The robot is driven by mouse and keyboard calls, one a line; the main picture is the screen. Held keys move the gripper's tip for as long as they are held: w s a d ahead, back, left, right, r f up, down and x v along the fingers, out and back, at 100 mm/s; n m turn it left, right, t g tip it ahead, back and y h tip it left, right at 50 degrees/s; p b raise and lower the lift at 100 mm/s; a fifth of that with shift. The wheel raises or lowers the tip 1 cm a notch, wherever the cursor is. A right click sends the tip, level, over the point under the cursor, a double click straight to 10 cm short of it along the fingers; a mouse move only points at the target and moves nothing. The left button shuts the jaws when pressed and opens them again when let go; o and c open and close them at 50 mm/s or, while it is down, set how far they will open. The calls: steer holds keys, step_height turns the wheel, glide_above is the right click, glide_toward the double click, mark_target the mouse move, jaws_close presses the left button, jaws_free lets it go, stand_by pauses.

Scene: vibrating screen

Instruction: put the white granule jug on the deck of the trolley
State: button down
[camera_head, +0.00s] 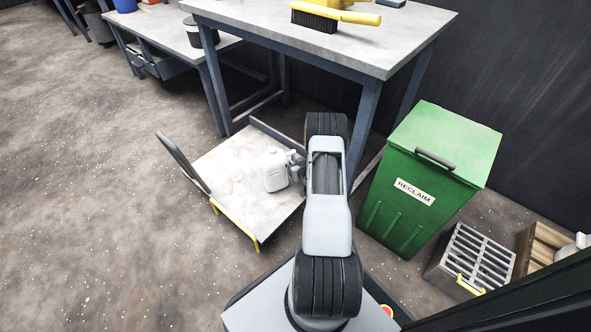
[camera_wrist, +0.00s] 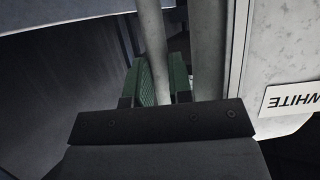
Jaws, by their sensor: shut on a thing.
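The white granule jug (camera_head: 274,172) is upright over the middle of the trolley's pale deck (camera_head: 227,165) in the head view. I cannot tell whether its base touches the deck or hangs just above it. My gripper (camera_head: 296,162) is at the jug's right side, partly hidden by my arm. In the wrist view my gripper (camera_wrist: 162,78) has its green pads shut on the jug's grey-white handle. The jug's body (camera_wrist: 282,60) stands at the right there, with a label reading WHITE, inverted.
A green RECLAIM bin (camera_head: 430,175) stands right of my arm. A workbench (camera_head: 330,38) with a yellow brush (camera_head: 335,17) rises behind the trolley. The trolley has a dark handle (camera_head: 183,160) at left and a yellow front edge (camera_head: 235,226). Open floor lies left.

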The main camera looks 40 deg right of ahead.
steer(key=shift+f, duration=1)
steer(key=shift+f+b, duration=0.1)
steer(key=shift+b, duration=0.25)
steer(key=c, duration=1)
jaws_free()
steer(key=shift+c, duration=0.2)
